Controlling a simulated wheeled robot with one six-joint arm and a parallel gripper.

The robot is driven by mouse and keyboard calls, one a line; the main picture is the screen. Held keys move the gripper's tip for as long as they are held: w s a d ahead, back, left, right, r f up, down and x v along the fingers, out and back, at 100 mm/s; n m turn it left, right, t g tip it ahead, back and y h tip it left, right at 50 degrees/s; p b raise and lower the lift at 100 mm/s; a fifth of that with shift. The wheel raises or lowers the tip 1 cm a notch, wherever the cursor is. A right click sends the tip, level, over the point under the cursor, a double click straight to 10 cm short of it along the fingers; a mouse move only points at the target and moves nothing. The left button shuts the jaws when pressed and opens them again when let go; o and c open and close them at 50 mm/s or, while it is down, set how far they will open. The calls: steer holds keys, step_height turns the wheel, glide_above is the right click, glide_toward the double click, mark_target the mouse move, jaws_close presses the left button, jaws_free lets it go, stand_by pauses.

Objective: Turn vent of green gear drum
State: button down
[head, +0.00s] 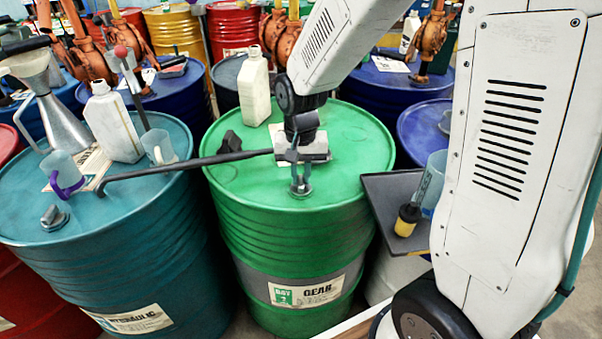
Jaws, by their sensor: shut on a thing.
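The green gear drum (355,175) stands upright in the middle, with a "GEAR" label on its front. My gripper (298,165) points down over its lid and is shut on the end of a long dark bar (190,166). The bar reaches left past the drum's rim to over the teal drum, where its tip bends down. A small grey fitting (300,188) shows on or just above the lid, directly below my gripper. Whether it is the vent or touches the bar I cannot tell. A dark cap (230,142) sits on the lid to the left.
A cream bottle (254,88) stands at the green lid's back. The teal drum (160,240) at left carries a white jug (114,122), a metal funnel can (58,130) and clear cups. A dark shelf (385,195) with a yellow-black item (407,219) is at right. Drums with orange pumps crowd behind.

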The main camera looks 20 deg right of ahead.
mark_target(301, 178)
steer(key=c, duration=1.4)
jaws_free()
steer(key=shift+r, duration=0.15)
step_height(301, 178, up, 8)
steer(key=shift+f, duration=0.2)
steer(key=s+d+r+n, duration=0.1)
steer(key=s+r, duration=0.2)
steer(key=s, duration=0.4)
steer(key=s+d+r+n, duration=0.1)
steer(key=s+r+n, duration=0.1)
steer(key=s, duration=0.6)
steer(key=s+d+r+n+t, duration=0.1)
steer(key=s+r, duration=0.2)
steer(key=s, duration=0.4)
steer(key=shift+s+r+n, duration=0.2)
steer(key=shift+r+n, duration=0.1)
steer(key=shift+r, duration=0.05)
